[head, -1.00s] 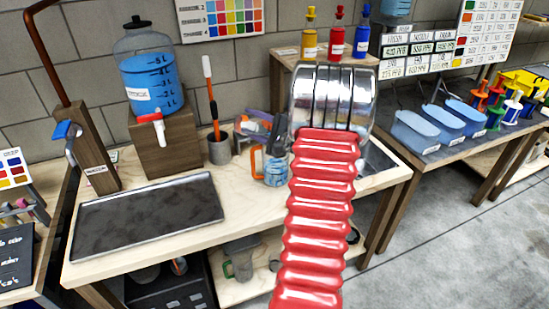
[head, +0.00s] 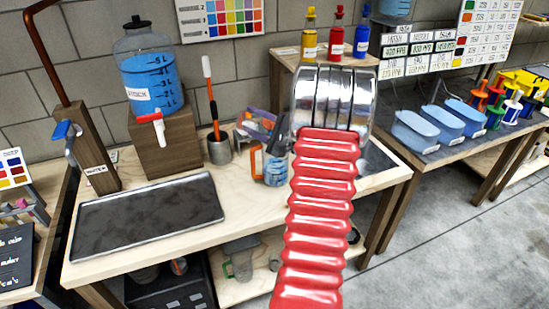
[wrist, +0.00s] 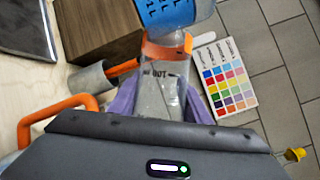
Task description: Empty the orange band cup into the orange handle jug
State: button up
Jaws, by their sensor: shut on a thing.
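The orange band cup (wrist: 158,95) is clear, with an orange band and dark lettering. It sits between the purple fingers of my gripper (wrist: 160,105), which is shut on it, in the wrist view. In the head view my gripper (head: 258,128) is just above the orange handle jug (head: 275,172), partly hidden by my arm. The jug stands upright on the bench, with blue visible on its clear body. Its orange handle (wrist: 60,108) shows at the left of the wrist view. I cannot tell the cup's exact tilt or its contents.
A grey holder (head: 219,150) with an orange-and-white stick is left of the jug. A dark tray (head: 148,218) lies at the front left. Coloured bottles (head: 335,40) stand at the back.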

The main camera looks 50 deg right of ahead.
jog(key=shift+s+d+r+m+t, duration=0.2)
jog(key=shift+d+r+m+t, duration=0.15)
jog(key=shift+m, duration=0.4)
jog(key=shift+s+d+r+m+t, duration=0.25)
jog(key=shift+d+m+t, duration=0.1)
jog(key=shift+m, duration=0.4)
dwell(0.9)
dwell(0.8)
jog(key=shift+w+a+f+n+g, duration=0.2)
jog(key=shift+w+a+n+g, duration=0.15)
jog(key=shift+n, duration=0.45)
jog(key=n, duration=0.1)
jog(key=a+f+n+g, duration=0.1)
jog(key=n+g, duration=0.1)
jog(key=n, duration=0.1)
jog(key=shift+w+a+f, duration=0.35)
jog(key=shift+w, duration=0.05)
jog(key=shift+r, duration=0.1)
